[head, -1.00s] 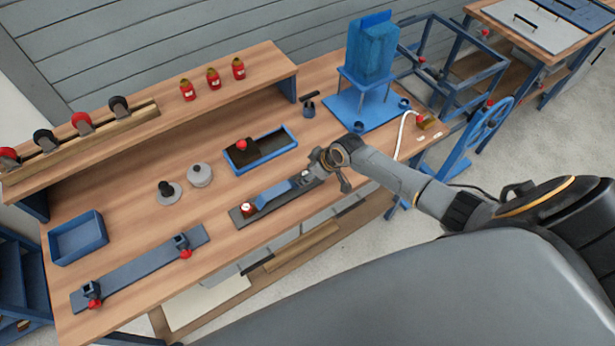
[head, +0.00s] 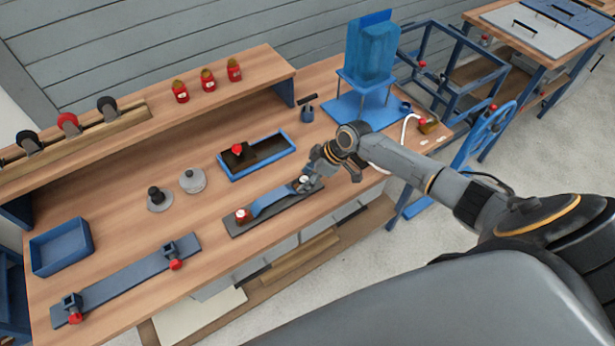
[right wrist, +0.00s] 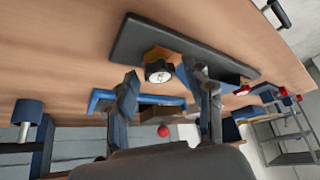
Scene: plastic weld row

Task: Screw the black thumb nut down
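The black thumb nut (right wrist: 158,72) has a pale marked top and sits on a yellow-orange part at one end of a dark plate (right wrist: 200,58). In the head view its pale top (head: 304,180) shows at the right end of the dark plate (head: 272,213), beside a blue bar (head: 270,200). A red knob with a white top (head: 242,215) is at the plate's left end. My right gripper (right wrist: 165,85) is open, its fingers apart on either side of the nut in the wrist picture. I cannot tell whether they touch it. My left gripper is not in view.
A blue tray (head: 223,168) holding a dark block with a red knob lies behind the plate. Two round grey weights (head: 193,181) stand left of it. A blue stand (head: 365,80) is at the back right. Bare wooden table (head: 130,230) lies left of the plate.

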